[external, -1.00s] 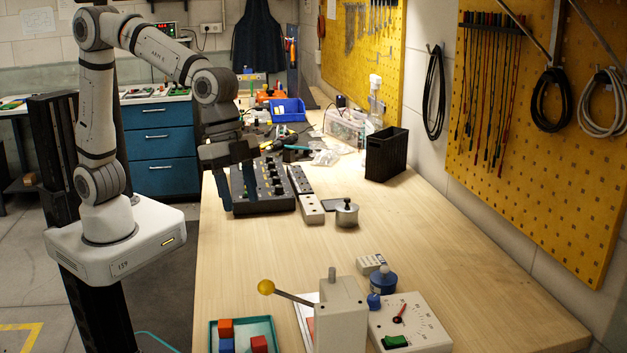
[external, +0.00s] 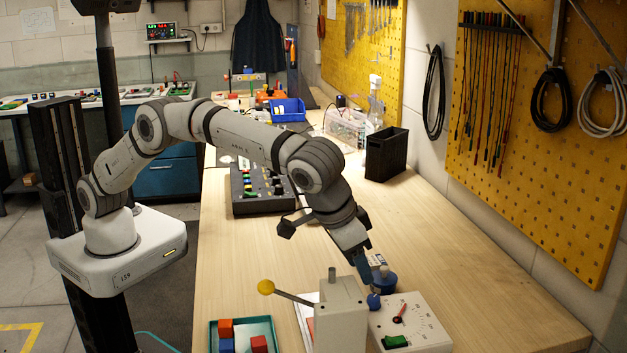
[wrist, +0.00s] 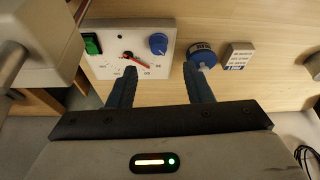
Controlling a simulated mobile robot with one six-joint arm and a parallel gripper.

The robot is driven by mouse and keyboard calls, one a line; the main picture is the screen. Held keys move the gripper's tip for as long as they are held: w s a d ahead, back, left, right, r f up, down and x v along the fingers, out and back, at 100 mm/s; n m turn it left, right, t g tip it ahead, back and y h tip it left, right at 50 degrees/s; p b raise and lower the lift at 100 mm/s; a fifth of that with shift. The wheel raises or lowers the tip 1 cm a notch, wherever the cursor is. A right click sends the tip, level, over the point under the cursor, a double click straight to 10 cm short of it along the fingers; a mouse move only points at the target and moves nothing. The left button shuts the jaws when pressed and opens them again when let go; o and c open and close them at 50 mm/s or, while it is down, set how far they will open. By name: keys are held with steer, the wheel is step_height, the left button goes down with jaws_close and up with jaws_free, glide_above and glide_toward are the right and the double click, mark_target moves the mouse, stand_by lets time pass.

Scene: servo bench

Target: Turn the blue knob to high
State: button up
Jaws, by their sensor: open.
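The blue knob (external: 374,301) sits on the upper left corner of a white panel box (external: 432,333) with a dial and red pointer (external: 401,315). In the wrist view the knob (wrist: 158,43) shows between and just beyond my fingertips. My gripper (external: 366,288) is pointed down close above the knob, its jaws apart and empty. In the wrist view my gripper (wrist: 159,70) has one finger over the dial side and the other beside a blue round pot (wrist: 201,54). I cannot tell whether a finger touches the pot.
A green switch (external: 396,341) is on the panel's front. A grey box with a yellow-balled lever (external: 266,287) stands left of the panel. A teal tray (external: 213,334) holds coloured blocks. A labelled block (wrist: 237,56) is beside the pot. The bench's right side is clear.

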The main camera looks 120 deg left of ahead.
mark_target(374, 297)
steer(key=x, duration=0.8)
steer(key=shift+w+p, duration=0.15)
steer(key=shift+p, duration=0.2)
steer(key=shift+c, duration=0.4)
steer(key=c, duration=0.9)
